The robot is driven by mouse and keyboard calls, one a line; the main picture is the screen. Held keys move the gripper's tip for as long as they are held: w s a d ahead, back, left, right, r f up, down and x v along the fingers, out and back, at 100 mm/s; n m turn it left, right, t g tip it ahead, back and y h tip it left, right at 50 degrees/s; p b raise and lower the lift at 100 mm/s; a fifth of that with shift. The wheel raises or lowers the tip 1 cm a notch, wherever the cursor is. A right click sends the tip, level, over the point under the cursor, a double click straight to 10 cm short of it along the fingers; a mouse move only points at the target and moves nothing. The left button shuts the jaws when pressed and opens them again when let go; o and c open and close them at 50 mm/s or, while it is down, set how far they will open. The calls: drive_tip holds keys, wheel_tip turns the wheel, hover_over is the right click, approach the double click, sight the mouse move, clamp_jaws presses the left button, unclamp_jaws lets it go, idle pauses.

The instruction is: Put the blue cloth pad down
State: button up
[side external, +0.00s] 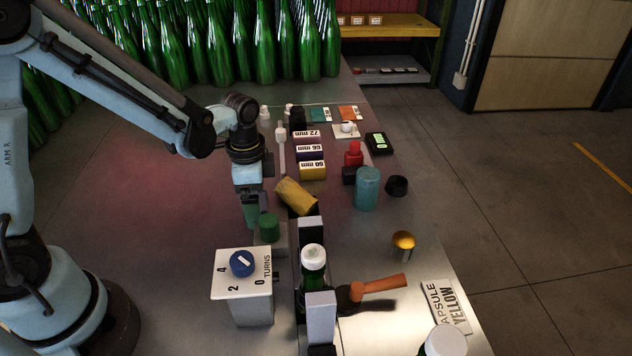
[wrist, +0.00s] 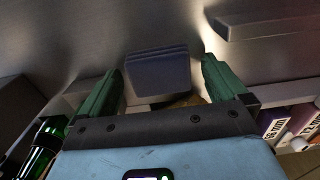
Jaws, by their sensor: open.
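The blue cloth pad (wrist: 158,75) shows in the wrist view as a dark blue, layered block on the grey surface. It lies between the two green fingers of my gripper (wrist: 162,65), with a visible gap on the right side; on the left the finger appears close to it. The fingers are apart.
A white box with a blue dial (side external: 242,263) stands in front of my gripper. A capped bottle (side external: 313,258) stands between grey blocks, beside an orange-handled hammer (side external: 378,287). A yellow cylinder (side external: 296,197) lies to the right. The table left of my gripper is clear.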

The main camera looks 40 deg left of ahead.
wheel_tip(320, 180, up, 11)
drive_tip(key=s+r+n+t, duration=0.2)
drive_tip(key=s+n+t, duration=0.4)
drive_tip(key=n, duration=0.3)
drive_tip(key=shift+s+a+t, duration=0.25)
drive_tip(key=shift+t, duration=0.35)
drive_tip(key=shift+r, duration=0.1)
idle(0.9)
